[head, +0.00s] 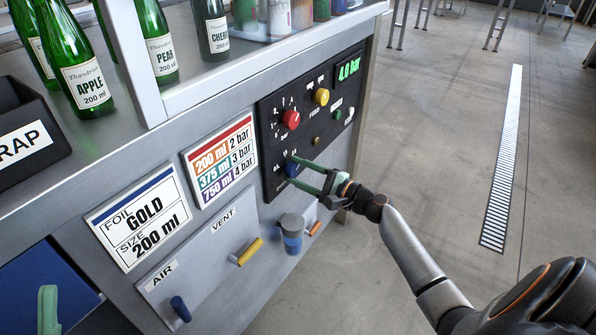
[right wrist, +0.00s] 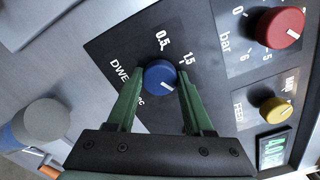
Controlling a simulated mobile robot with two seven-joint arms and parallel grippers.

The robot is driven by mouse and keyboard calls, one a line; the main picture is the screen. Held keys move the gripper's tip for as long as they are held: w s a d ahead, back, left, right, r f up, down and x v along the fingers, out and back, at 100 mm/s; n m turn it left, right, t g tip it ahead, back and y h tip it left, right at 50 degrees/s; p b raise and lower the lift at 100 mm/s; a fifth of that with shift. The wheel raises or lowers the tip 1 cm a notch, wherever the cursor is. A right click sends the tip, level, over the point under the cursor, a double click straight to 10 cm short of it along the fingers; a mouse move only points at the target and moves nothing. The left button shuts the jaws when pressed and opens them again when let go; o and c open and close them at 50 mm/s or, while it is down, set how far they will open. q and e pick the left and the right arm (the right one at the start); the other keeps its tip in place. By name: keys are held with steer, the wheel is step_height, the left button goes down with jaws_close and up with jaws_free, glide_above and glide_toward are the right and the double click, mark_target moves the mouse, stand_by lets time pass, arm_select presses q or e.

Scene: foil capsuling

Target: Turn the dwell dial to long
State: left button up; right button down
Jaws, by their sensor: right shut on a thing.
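The blue dwell dial (head: 291,169) sits low on the black control panel (head: 271,178). It also shows in the right wrist view (right wrist: 159,75), with a white pointer line toward the lower right of that picture. Marks 0.5 and 1.5 sit above it; other marks are hidden behind a finger. My right gripper (head: 290,171) is shut on the dial, its green fingers on either side of it. One green finger of my left gripper (head: 48,310) shows at the bottom left of the head view; its jaw state is unclear.
A red bar dial (head: 291,120), a yellow feed knob (head: 321,97) and a green 4.0 bar display (head: 348,69) share the panel. Air and vent levers and a grey-blue cylinder (head: 291,234) are below. Green bottles (head: 85,75) stand on top.

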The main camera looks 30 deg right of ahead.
steer(key=shift+c, duration=1.4)
jaws_free()
steer(key=p+v, duration=0.1)
steer(key=v, duration=1.1)
steer(key=shift+s, duration=0.25)
